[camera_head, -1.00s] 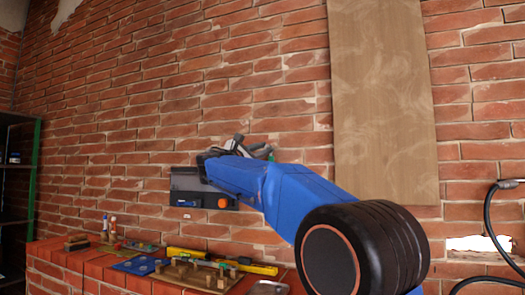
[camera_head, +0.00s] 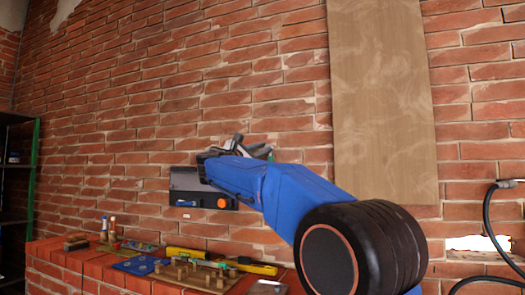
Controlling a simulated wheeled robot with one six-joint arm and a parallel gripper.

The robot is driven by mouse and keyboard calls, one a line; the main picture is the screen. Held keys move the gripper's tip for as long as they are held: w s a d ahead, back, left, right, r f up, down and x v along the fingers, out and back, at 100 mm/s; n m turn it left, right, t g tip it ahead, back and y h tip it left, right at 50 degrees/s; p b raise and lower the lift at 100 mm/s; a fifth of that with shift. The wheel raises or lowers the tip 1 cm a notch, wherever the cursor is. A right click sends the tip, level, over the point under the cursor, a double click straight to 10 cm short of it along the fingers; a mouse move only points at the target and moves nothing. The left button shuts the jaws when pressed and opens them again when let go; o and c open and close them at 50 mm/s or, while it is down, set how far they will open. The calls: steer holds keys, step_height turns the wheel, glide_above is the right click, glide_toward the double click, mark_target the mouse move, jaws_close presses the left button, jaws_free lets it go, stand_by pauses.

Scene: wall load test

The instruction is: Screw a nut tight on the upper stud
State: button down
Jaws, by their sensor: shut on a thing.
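My gripper (camera_head: 236,144) is at the far end of my blue arm, close to the brick wall above a dark panel. It is small in view and partly covered by my own arm. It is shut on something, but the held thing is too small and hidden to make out. The dark panel (camera_head: 183,181) is on the wall, just left of and below my gripper. An orange round part (camera_head: 223,202) shows at the panel's lower right. I cannot make out the upper stud or a nut.
A brick ledge (camera_head: 90,275) below holds a blue mat (camera_head: 137,266), a board with several wooden pegs (camera_head: 200,278), a yellow level (camera_head: 185,254) and small bottles. A tall wooden board (camera_head: 382,100) is on the wall to the right. A black hose (camera_head: 488,220) hangs at far right.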

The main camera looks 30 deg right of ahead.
steer(key=shift+w+d, duration=0.65)
steer(key=shift+d, duration=0.2)
stand_by(1.6)
steer(key=c, duration=1.3)
jaws_free()
steer(key=shift+a, duration=0.1)
steer(key=s+a, duration=0.3)
steer(key=shift+a, duration=0.35)
steer(key=shift+c, duration=0.7)
